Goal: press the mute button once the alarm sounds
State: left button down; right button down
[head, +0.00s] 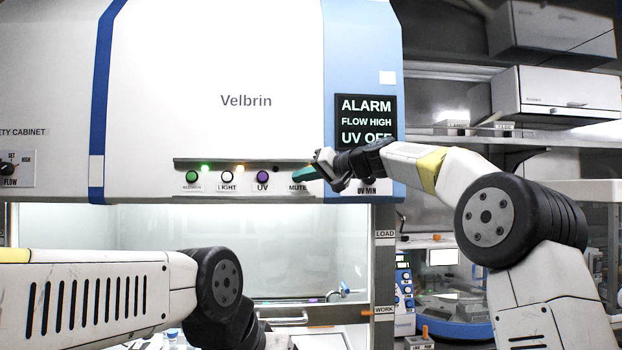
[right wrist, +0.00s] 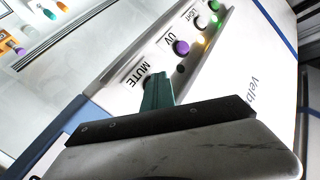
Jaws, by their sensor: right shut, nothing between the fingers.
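The cabinet's alarm display (head: 366,120) reads ALARM, FLOW HIGH and UV OFF. The MUTE label (head: 298,187) is at the right of the button row, and it also shows in the right wrist view (right wrist: 136,75). The mute button itself is hidden behind my fingertips. My right gripper (head: 318,166) is shut and empty, its teal fingertips at the panel just beside the MUTE label. In the right wrist view the fingers (right wrist: 156,88) point at the spot beside that label; I cannot tell whether they touch the button. My left gripper is out of sight; only its arm shows at lower left.
A green button (head: 191,176), a white LIGHT button (head: 227,177) and a purple UV button (head: 262,177) sit left of MUTE. Green and orange lamps glow above the row. The cabinet's glass front (head: 190,235) lies below. Shelves stand at right.

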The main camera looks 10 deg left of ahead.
jog(key=shift+s, duration=0.1)
jog(key=shift+s+d, duration=0.25)
jog(key=shift+s, duration=0.5)
jog(key=shift+s, duration=0.1)
jog(key=shift+s+d, duration=0.25)
jog(key=shift+s, duration=0.5)
jog(key=shift+s+d, duration=0.2)
jog(key=shift+s, duration=0.6)
jog(key=shift+s+d, duration=0.25)
jog(key=shift+s, duration=0.5)
